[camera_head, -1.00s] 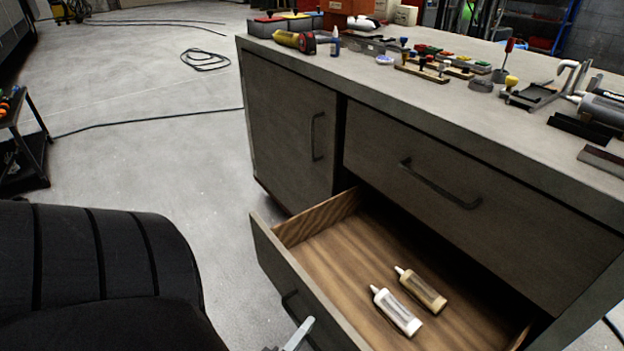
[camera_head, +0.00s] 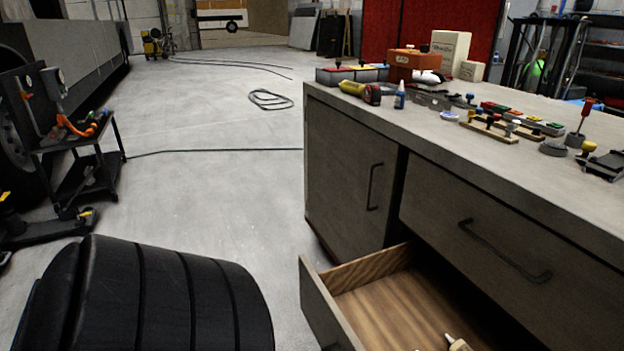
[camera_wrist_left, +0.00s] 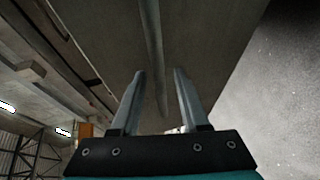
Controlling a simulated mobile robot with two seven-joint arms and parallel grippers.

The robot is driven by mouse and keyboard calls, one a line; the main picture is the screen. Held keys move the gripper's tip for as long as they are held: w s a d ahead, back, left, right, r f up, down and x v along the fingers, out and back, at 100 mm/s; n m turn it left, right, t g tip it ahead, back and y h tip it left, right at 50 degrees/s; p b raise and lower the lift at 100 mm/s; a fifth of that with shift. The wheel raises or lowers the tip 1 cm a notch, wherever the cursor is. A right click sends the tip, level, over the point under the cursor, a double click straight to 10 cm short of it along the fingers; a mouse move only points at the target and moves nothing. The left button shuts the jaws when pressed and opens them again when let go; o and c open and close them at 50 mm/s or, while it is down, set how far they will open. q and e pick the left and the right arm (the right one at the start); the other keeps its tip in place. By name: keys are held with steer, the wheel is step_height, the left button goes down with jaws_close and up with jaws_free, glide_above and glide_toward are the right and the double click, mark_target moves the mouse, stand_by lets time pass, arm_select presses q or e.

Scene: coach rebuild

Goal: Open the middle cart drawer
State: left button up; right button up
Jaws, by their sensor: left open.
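The grey wooden cart shows in the head view. Its open drawer (camera_head: 333,306) juts out to the left below a shut drawer (camera_head: 480,240), which has a dark bar handle (camera_head: 503,252). One white-tipped tube (camera_head: 457,343) shows inside the open drawer at the bottom edge. In the left wrist view my left gripper (camera_wrist_left: 158,75) is open. A grey bar (camera_wrist_left: 152,45), which looks like a handle, runs down a panel (camera_wrist_left: 205,40) and appears between the fingers; I cannot tell if they touch it. My right gripper is out of view.
A shut cabinet door (camera_head: 345,165) is left of the drawers. Tools and small parts cover the cart's top (camera_head: 440,140). A black ribbed seat (camera_head: 170,300) stands close at lower left. Open floor (camera_head: 220,200) lies between, with a cable (camera_head: 270,99) farther back.

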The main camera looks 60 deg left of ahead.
arm_select(q)
steer(key=shift+s+d, duration=0.1)
steer(key=shift+s, duration=0.2)
steer(key=p+v, duration=0.3)
steer(key=v, duration=1.1)
steer(key=shift+s, duration=0.35)
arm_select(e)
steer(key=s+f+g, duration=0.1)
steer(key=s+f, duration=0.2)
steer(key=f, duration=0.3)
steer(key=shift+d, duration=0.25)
arm_select(q)
steer(key=shift+r, duration=0.1)
